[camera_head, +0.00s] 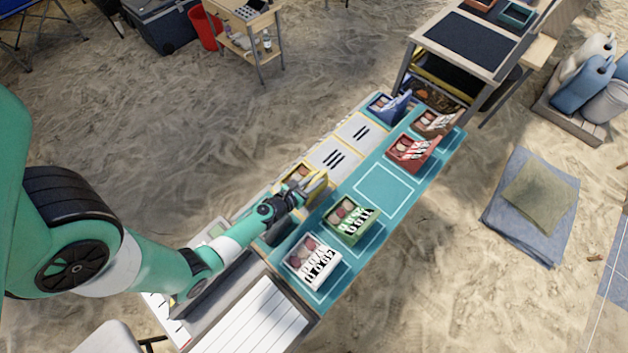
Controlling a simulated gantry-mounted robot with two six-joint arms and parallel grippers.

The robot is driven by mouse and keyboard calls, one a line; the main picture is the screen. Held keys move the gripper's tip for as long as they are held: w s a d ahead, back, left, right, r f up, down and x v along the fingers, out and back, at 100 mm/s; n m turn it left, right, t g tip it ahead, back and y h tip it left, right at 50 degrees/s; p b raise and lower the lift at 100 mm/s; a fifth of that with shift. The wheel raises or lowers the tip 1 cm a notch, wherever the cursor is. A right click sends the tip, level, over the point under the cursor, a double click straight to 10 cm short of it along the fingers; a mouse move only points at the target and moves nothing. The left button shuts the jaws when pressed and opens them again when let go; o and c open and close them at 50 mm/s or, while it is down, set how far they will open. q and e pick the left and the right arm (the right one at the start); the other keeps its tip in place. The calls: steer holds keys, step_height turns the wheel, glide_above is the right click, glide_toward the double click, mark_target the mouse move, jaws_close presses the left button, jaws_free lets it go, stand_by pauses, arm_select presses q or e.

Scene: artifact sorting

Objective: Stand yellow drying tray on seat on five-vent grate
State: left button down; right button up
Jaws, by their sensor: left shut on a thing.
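The yellow drying tray (319,186) holds several roundish pieces and lies at the near end of the row of pale vented panels. My left gripper (301,192) reaches it from the lower left and is shut on its near side. The gripper hides part of the tray, and I cannot tell whether the tray touches the surface below. Two pale panels with dark slots show beyond it, one nearer (333,159) and one farther (361,132). Their slots are too small to count surely. An empty outlined square seat (384,190) lies on the teal mat. My right gripper is out of view.
A green tray (352,219) and a white tray (313,260) stand nearer on the teal mat. A red tray (414,151), a brown tray (436,123) and a blue tray (390,105) stand toward the far end. A wooden bench (462,41) adjoins there.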

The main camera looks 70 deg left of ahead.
arm_select(q)
steer(key=shift+a+f+b, duration=0.15)
steer(key=shift+f+b, duration=0.85)
steer(key=shift+a+f+b, duration=0.1)
steer(key=shift+f+b, duration=0.85)
steer(key=shift+f, duration=0.05)
steer(key=c, duration=0.8)
jaws_free()
steer(key=shift+r, duration=0.15)
steer(key=shift+s+r+p, duration=0.1)
steer(key=shift+r+p, duration=0.15)
steer(key=shift+p, duration=0.15)
steer(key=p+v, duration=0.2)
steer(key=v, duration=0.9)
steer(key=shift+s+d, duration=0.3)
steer(key=shift+s, duration=0.05)
